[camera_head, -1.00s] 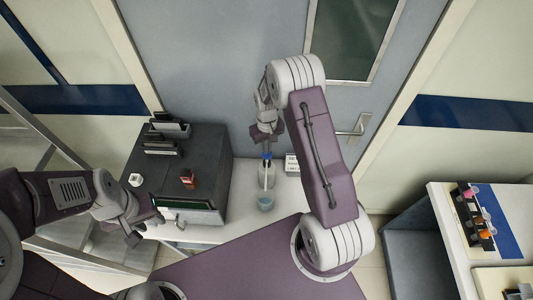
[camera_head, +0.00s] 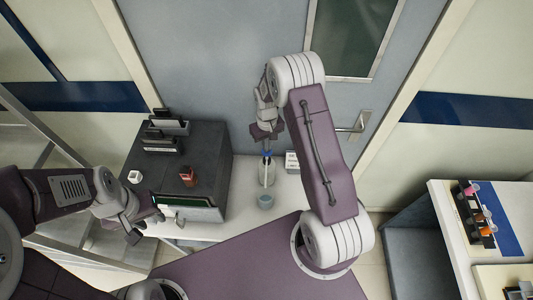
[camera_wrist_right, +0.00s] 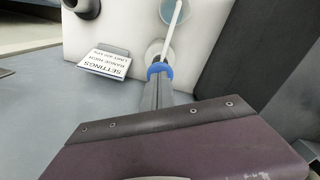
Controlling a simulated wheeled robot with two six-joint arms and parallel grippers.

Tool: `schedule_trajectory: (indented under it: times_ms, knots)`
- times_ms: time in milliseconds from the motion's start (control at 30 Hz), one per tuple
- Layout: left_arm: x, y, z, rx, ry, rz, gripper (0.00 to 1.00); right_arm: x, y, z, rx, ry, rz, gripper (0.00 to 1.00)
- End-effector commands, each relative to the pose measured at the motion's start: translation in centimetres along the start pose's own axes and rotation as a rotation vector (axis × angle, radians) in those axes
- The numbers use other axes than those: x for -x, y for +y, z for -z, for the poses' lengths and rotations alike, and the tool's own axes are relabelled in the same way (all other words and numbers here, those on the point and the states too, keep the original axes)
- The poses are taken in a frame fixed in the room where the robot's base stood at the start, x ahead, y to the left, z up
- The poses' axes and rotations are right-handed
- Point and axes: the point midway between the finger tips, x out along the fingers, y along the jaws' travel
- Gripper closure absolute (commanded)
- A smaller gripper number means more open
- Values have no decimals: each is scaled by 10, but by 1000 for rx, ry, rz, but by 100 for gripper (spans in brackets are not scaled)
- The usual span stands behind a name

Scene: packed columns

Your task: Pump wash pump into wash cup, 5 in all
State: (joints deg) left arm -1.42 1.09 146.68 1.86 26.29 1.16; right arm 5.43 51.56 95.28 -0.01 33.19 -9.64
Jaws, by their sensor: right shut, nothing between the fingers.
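The wash pump (camera_head: 266,174) is a pale bottle with a blue collar, standing upright on the white counter. The wash cup (camera_head: 265,201) is a small grey-blue cup just in front of it. My left gripper (camera_head: 145,227) is open and empty, away from the pump.
A dark grey box (camera_head: 205,150) with card holders stands left of the pump. A small sign (camera_head: 292,162), reading "SETTINGS" in the wrist view, stands right of the pump. A grey door (camera_head: 210,60) is close behind. A side table (camera_head: 450,230) with a rack is far right.

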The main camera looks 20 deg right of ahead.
Motion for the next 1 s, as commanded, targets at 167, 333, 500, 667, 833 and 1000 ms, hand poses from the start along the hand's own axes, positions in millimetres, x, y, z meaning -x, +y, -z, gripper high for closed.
schedule_trajectory:
  times_ms: [167, 333, 500, 667, 833, 1000]
  knots:
    - [-6, 0, -1, 0, 0, 0, 64, -8, 0, 0, 0, 0, 0, 100]
    - [-10, 0, -1, 0, 0, 0, 64, -14, 0, 0, 0, 0, 0, 100]
    - [-15, 0, -2, 0, 0, 0, 64, -20, 0, 0, 0, 0, 0, 100]
    - [-19, 0, -2, 0, 0, 0, 64, -26, 0, 0, 0, 0, 0, 100]
    - [-21, 0, -2, 0, 0, 0, 64, -29, 0, 0, 0, 0, 0, 100]
    - [-22, 0, -2, 0, 0, 0, 64, -31, 0, 0, 0, 0, 0, 100]
